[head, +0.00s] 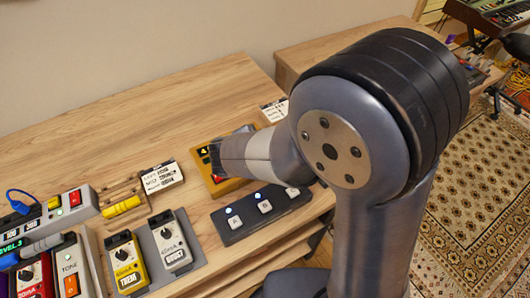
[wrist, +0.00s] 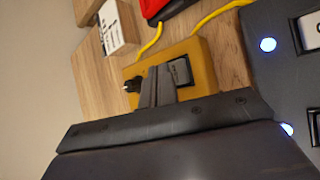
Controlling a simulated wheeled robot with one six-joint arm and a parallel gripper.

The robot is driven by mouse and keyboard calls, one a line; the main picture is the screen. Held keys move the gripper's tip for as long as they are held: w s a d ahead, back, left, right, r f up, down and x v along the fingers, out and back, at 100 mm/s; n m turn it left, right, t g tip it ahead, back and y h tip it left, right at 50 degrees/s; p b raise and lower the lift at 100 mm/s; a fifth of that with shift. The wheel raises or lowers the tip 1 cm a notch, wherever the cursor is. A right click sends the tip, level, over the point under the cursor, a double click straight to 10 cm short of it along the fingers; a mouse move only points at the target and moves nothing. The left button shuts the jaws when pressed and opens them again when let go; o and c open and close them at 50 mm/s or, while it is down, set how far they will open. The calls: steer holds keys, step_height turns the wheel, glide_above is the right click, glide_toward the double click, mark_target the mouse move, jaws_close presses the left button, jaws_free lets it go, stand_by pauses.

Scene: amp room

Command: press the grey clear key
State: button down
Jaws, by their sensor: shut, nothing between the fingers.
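A yellow box (wrist: 205,58) lies on the wooden desk in the wrist view, with a dark grey square key (wrist: 181,71) bearing small, unreadable lettering and a black knob (wrist: 132,85). My gripper (wrist: 158,72) is shut and empty, its fingertips over the yellow box right beside the grey key. I cannot tell whether they touch it. In the head view the yellow box (head: 233,185) is partly covered by my gripper (head: 214,160), and the grey key is hidden there. A red part shows on the box.
A dark footswitch bar (head: 262,213) with white lettered keys and blue lights lies in front of the box. Pedals (head: 127,262) and a white-labelled block (head: 160,177) stand to the left. Yellow cables (wrist: 152,42) run from the box. Bare desk (head: 130,120) lies behind.

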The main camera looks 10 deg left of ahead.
steer(key=shift+f, duration=0.15)
stand_by(0.6)
steer(key=shift+f+b, duration=0.3)
steer(key=shift+b, duration=0.2)
steer(key=shift+f+b, duration=0.5)
steer(key=shift+b, duration=0.05)
stand_by(0.5)
steer(key=shift+r, duration=0.1)
steer(key=shift+r+p, duration=0.7)
steer(key=shift+r, duration=0.1)
steer(key=shift+r+p, duration=2.05)
steer(key=shift+r, duration=0.5)
